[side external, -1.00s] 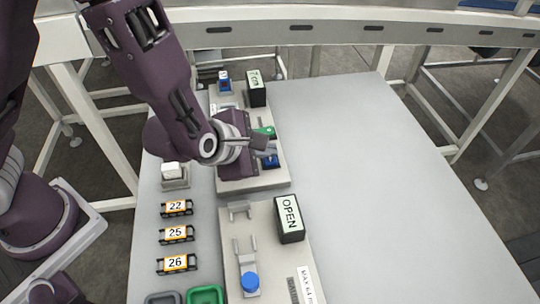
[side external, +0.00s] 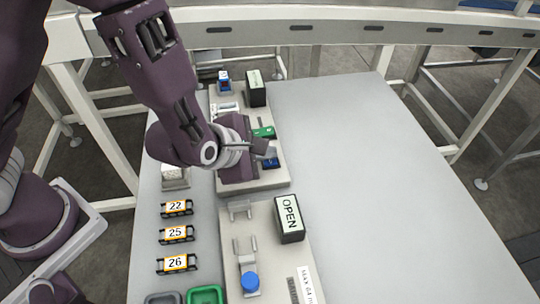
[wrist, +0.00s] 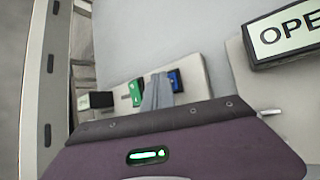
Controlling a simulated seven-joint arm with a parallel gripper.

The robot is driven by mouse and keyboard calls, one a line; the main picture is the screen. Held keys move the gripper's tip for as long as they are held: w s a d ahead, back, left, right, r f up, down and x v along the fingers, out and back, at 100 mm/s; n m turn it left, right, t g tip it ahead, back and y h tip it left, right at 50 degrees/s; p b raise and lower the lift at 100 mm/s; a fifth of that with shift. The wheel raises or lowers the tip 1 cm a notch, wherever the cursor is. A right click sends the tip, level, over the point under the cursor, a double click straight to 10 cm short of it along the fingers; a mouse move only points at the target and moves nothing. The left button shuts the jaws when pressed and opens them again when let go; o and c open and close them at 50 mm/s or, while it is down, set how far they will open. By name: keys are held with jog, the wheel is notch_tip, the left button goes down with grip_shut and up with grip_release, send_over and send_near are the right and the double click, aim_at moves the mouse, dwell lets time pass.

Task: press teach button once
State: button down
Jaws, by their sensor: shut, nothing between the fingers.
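My gripper (side external: 268,149) is shut and empty, with its fingers low over the far grey panel (side external: 262,183). In the wrist view its grey fingertips (wrist: 158,84) overlap the gap between a green part (wrist: 135,92) and a blue part (wrist: 175,81). The green part (side external: 264,132) and the blue part (side external: 270,162) also show beside the gripper in the side view. I cannot read a teach label on either, nor tell whether the fingertips touch one. My gripper body hides part of the panel.
The near panel (side external: 262,225) carries a black box with an OPEN sign (side external: 289,214) and a blue round knob (side external: 250,281). Numbered blocks (side external: 176,234) and a green tray (side external: 206,296) lie on the left. The table's right side (side external: 350,170) is clear.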

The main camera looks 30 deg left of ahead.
aim_at(266, 162)
jog(key=shift+r, duration=0.95)
jog(key=shift+r, duration=2.5)
